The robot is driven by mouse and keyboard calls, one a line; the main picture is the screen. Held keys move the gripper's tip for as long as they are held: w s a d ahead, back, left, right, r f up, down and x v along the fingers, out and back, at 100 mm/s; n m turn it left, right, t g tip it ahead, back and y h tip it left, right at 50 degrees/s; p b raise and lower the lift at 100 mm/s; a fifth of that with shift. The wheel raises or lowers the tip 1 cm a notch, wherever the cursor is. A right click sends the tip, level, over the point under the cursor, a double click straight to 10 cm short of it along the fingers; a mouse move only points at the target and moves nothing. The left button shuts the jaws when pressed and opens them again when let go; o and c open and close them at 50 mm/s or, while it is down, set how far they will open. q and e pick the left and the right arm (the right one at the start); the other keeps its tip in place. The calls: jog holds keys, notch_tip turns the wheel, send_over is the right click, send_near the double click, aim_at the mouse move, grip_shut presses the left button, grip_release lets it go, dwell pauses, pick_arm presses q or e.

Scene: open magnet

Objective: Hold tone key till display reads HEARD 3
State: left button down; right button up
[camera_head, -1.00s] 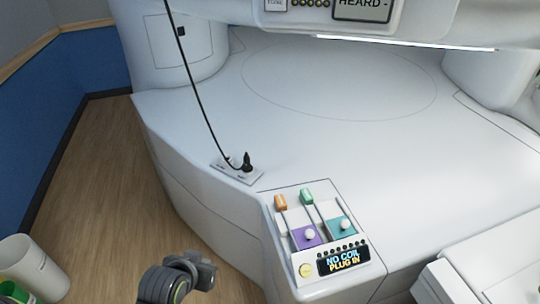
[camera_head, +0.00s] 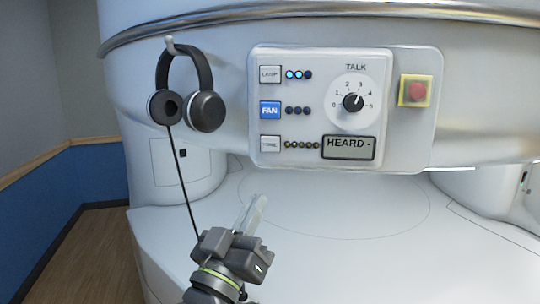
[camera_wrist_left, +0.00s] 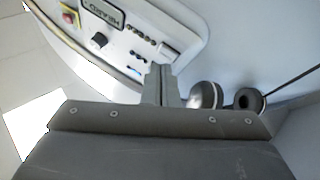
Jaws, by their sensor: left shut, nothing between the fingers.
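The tone key (camera_head: 270,142) is a pale button at the lower left of the control panel, with a row of several small lights (camera_head: 301,145) beside it. The display (camera_head: 349,147) right of that row reads "HEARD -"; it also shows upside down in the left wrist view (camera_wrist_left: 103,12). My left gripper (camera_head: 258,203) is shut and empty, below the panel and lower than the tone key in the head view, apparently not touching it. In the left wrist view its fingers (camera_wrist_left: 160,70) point toward the panel. My right gripper is not in view.
The lamp key (camera_head: 270,75) and blue-lit fan key (camera_head: 270,109) sit above the tone key. A talk dial (camera_head: 353,102) and red button (camera_head: 416,91) are to the right. Headphones (camera_head: 190,100) hang left of the panel, their cable running down. The white bed (camera_head: 350,215) below is clear.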

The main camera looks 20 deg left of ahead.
aim_at(270, 144)
pick_arm(q)
notch_tip(270, 144, up, 7)
jog(key=s+d+t, duration=0.1)
jog(key=s+t, duration=0.1)
jog(key=shift+s+d+n+t+h, duration=0.15)
jog(key=shift+s+n+t+h, duration=0.15)
jog(key=shift+h, duration=0.1)
jog(key=shift+w, duration=0.15)
jog(key=shift+w+a+p, duration=0.2)
jog(key=shift+w+p, duration=0.35)
jog(key=shift+w, duration=0.9)
jog(key=shift+w+a+p, duration=0.25)
jog(key=shift+w+p, duration=0.25)
jog(key=shift+w, duration=0.9)
jog(key=shift+w+a+p, duration=0.2)
jog(key=shift+w+p, duration=0.35)
jog(key=shift+w, duration=0.9)
